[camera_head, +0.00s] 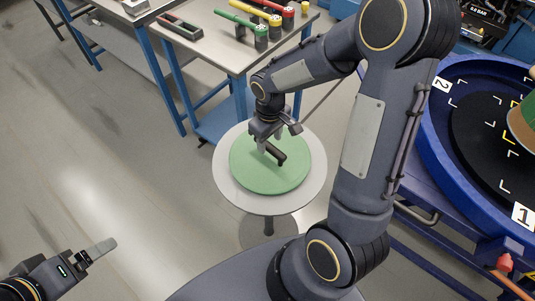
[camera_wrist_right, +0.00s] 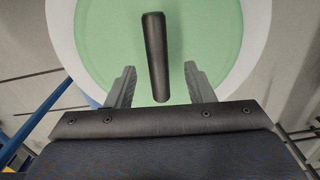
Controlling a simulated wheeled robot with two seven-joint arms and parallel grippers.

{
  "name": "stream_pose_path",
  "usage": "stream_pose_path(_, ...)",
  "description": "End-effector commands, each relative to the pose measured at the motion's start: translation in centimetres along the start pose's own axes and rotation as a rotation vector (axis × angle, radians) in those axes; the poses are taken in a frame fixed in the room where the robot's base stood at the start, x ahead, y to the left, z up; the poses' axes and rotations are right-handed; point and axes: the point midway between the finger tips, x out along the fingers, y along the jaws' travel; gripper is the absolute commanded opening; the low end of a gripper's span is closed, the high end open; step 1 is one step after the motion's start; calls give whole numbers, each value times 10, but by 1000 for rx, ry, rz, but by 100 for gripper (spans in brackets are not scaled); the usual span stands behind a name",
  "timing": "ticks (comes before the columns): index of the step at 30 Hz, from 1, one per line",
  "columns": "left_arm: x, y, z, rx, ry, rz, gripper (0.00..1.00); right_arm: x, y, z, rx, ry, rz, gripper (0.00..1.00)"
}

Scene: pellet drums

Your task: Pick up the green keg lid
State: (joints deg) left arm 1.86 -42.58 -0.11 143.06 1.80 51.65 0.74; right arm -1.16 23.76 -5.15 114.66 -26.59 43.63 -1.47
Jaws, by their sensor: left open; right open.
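The green keg lid (camera_head: 290,176) lies flat on a small round white table (camera_head: 231,190) in the middle of the head view. A dark bar handle (camera_head: 275,153) stands out from its top. My right gripper (camera_head: 270,143) is over the lid at the handle. In the right wrist view the handle (camera_wrist_right: 155,60) lies between the two fingers of the right gripper (camera_wrist_right: 158,85), with a gap on both sides, so the gripper is open and empty. My left gripper (camera_head: 100,250) is at the lower left, away from the lid, above the floor.
A blue round turntable (camera_head: 450,90) with numbered marks stands at the right. The floor at the left is clear.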

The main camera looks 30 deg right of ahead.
Motion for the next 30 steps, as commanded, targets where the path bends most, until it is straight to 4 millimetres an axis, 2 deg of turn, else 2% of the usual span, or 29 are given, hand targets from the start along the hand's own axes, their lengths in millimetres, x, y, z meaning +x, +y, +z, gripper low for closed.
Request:
stream_pose_path(6,-6,3,-3,0,0,0,87,33,3,0,-2,-4,-1,48)
stream_pose_path(9,-7,3,-4,0,0,0,87,42,3,-1,0,-2,-1,48)
stream_pose_path(17,-6,3,-3,0,0,0,87,45,3,-1,0,1,0,48)
stream_pose_path(20,-6,3,-3,0,0,0,87,45,3,-1,0,1,0,38)
stream_pose_path(28,-6,3,-3,0,0,0,87,45,3,-1,0,1,0,2)
stream_pose_path(30,-6,3,-3,0,0,0,87,45,3,-1,0,1,0,0)
